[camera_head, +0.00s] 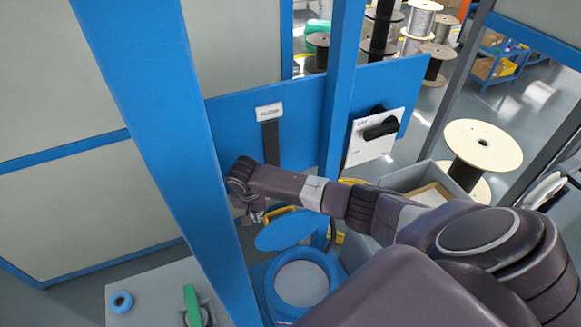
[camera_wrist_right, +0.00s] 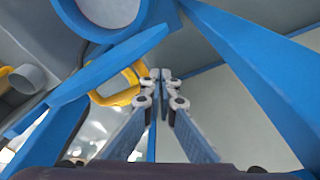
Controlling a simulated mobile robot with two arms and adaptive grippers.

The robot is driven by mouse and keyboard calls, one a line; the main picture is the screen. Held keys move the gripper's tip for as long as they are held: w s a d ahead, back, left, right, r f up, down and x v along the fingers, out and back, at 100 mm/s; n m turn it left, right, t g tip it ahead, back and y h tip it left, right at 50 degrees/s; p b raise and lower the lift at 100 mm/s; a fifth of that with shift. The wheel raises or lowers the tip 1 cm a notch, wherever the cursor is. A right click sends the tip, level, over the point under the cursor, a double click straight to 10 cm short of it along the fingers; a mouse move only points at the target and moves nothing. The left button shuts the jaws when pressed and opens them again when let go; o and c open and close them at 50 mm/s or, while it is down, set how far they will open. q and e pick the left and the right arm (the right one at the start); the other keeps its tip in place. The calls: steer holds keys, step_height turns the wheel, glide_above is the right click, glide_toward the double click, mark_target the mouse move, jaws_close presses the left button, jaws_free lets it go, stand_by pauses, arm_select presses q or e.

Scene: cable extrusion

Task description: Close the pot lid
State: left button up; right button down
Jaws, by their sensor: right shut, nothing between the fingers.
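The pot (camera_head: 268,287) is a blue round rim around a pale grey inside, at the bottom centre of the head view. Its blue lid (camera_head: 288,232) stands open, tilted up at the far side of the rim. A yellow handle (camera_head: 280,211) is on the lid. In the wrist view the lid (camera_wrist_right: 105,66) appears nearly edge-on, with the handle (camera_wrist_right: 105,98) beside the fingertips and the pot (camera_wrist_right: 72,18) at the top. My right gripper (camera_wrist_right: 161,74) is shut and empty near the handle; contact is unclear. My left gripper is out of view.
A blue post (camera_head: 165,120) stands left of the pot and another (camera_head: 342,80) behind it. A blue panel (camera_head: 235,125) with a black rotary switch (camera_head: 381,126) is behind my arm. A grey surface with a green part (camera_head: 192,303) lies lower left.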

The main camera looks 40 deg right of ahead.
step_height(320, 180, down, 6)
steer(key=b, duration=0.2)
steer(key=shift+r+b, duration=0.2)
steer(key=shift+b, duration=0.15)
